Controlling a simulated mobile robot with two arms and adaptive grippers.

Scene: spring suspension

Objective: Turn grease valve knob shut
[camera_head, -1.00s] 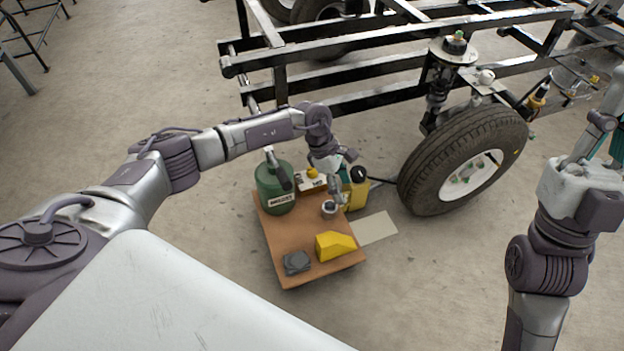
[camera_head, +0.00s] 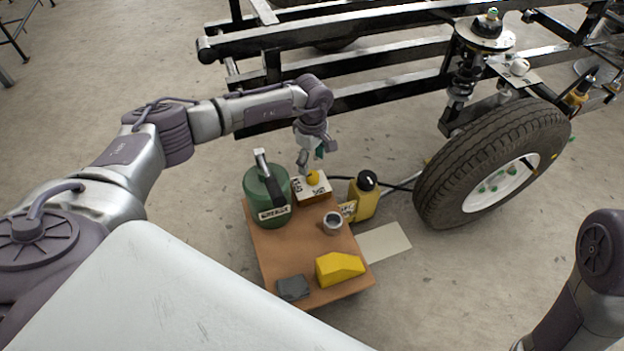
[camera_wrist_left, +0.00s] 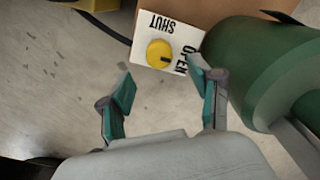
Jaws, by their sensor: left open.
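The grease valve is a white block with a round yellow knob (camera_head: 313,177) on top, standing at the back of a brown board. In the left wrist view the yellow knob (camera_wrist_left: 160,53) sits on a white plate (camera_wrist_left: 150,28) marked SHUT and OPEN. A dark mark on the knob points toward the OPEN side. My left gripper (camera_head: 304,168) is just beside the valve in the head view. In the wrist view the left gripper (camera_wrist_left: 163,85) has its fingers spread, with nothing between them, and the knob lies beyond the fingertips. My right gripper is out of view.
A green grease canister (camera_head: 266,197) stands close left of the valve, and a yellow bottle (camera_head: 365,196) stands right. A metal cup (camera_head: 332,222), a yellow wedge (camera_head: 340,268) and a dark grey block (camera_head: 292,288) sit on the brown board (camera_head: 300,248). A tyre (camera_head: 480,165) is further right.

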